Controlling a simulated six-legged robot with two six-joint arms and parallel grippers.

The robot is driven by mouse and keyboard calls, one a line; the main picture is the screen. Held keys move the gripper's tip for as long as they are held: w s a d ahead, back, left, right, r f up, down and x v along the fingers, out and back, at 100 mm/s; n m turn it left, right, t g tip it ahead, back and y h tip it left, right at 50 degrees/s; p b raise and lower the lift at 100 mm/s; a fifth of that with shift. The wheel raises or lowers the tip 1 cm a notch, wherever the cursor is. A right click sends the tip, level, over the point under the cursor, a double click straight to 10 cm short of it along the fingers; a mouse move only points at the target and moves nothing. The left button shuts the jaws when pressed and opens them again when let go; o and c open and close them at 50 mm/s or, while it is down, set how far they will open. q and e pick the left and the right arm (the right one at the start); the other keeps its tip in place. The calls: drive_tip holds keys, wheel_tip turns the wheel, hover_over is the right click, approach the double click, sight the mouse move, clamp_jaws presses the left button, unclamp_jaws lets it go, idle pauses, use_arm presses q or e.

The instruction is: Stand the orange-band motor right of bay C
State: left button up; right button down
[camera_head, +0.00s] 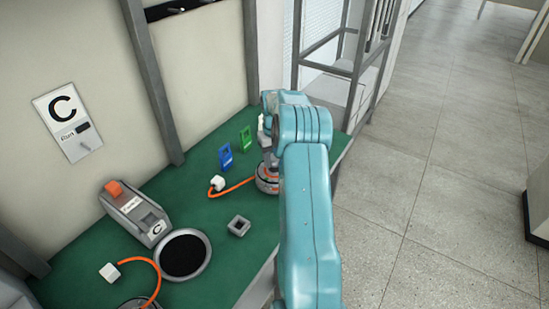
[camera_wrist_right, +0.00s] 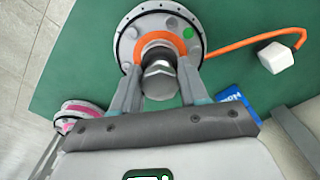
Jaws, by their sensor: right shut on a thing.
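The orange-band motor (camera_head: 267,183) is a round grey hub at the right of the green bench, partly hidden by my right arm in the head view. In the right wrist view the motor (camera_wrist_right: 130,48) shows its rimmed disc, orange band and central shaft. My right gripper (camera_wrist_right: 158,88) is shut on the shaft, one finger on each side. Whether the motor's base touches the bench I cannot tell. Its orange cable ends in a white plug (camera_head: 217,183) on the bench. The bay C sign (camera_head: 62,122) is on the wall, above a grey unit labelled C (camera_head: 136,214).
A ring with a dark centre (camera_head: 184,255) and a small grey square holder (camera_head: 239,226) are on the bench. Blue (camera_head: 225,156) and green (camera_head: 246,138) cards stand behind. Another motor (camera_head: 141,303) is cut off below. A pink-banded part (camera_wrist_right: 78,114) shows in the wrist view.

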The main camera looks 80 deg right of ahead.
drive_tip(key=shift+f+b, duration=0.4)
drive_tip(key=shift+f, duration=0.1)
drive_tip(key=c, duration=0.5)
unclamp_jaws()
drive_tip(key=shift+a+f, duration=0.1)
drive_tip(key=shift+f, duration=0.1)
wheel_tip(320, 180, up, 17)
drive_tip(key=shift+f+p, duration=0.15)
drive_tip(key=shift+p, duration=0.2)
